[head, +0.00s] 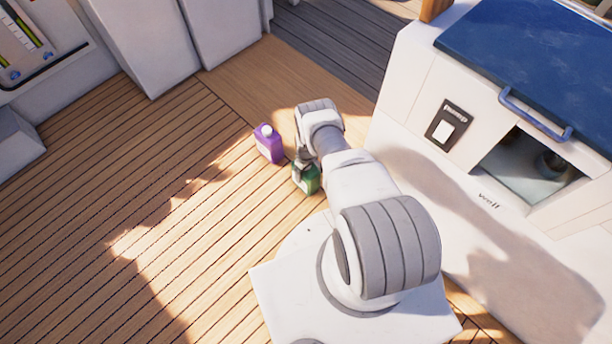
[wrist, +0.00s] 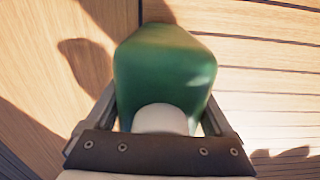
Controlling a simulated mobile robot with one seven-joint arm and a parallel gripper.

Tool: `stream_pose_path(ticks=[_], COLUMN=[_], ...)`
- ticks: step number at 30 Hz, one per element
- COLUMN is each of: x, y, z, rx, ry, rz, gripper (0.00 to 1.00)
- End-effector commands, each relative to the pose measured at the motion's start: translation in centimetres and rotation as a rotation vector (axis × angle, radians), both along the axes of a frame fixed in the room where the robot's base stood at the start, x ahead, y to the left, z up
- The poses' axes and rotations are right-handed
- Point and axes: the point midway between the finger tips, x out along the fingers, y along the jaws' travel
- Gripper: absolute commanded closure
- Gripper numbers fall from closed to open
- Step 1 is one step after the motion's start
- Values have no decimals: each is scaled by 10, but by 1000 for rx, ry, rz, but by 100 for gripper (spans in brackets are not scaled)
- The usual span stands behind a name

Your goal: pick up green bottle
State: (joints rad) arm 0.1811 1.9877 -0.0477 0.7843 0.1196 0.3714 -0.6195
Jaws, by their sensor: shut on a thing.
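The green bottle (head: 306,179) is on the wooden deck beside my base in the head view, partly covered by my gripper (head: 301,160). In the wrist view the green bottle (wrist: 165,75) fills the middle, with its white cap (wrist: 160,119) toward the gripper. The two fingers of my gripper (wrist: 160,110) lie along either side of the bottle, shut on it. I cannot tell whether the bottle's base touches the deck.
A purple bottle (head: 269,143) with a white cap stands on the deck just left of my gripper. A white cabinet (head: 407,90) with a blue top (head: 545,45) and an open compartment stands at the right. The deck (head: 120,190) to the left is clear.

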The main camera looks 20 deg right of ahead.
Motion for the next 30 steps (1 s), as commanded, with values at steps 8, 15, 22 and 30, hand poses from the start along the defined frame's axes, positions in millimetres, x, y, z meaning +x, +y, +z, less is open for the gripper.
stream_pose_path(ticks=[8, 15, 22, 30], x=[0, 2, 4, 12], y=[0, 0, 0, 3], z=[0, 2, 5, 21], rx=[0, -1, -1, 0], ry=[0, -4, -4, -3], rz=[-1, 0, 0, 0], gripper=[100, 100, 100, 100])
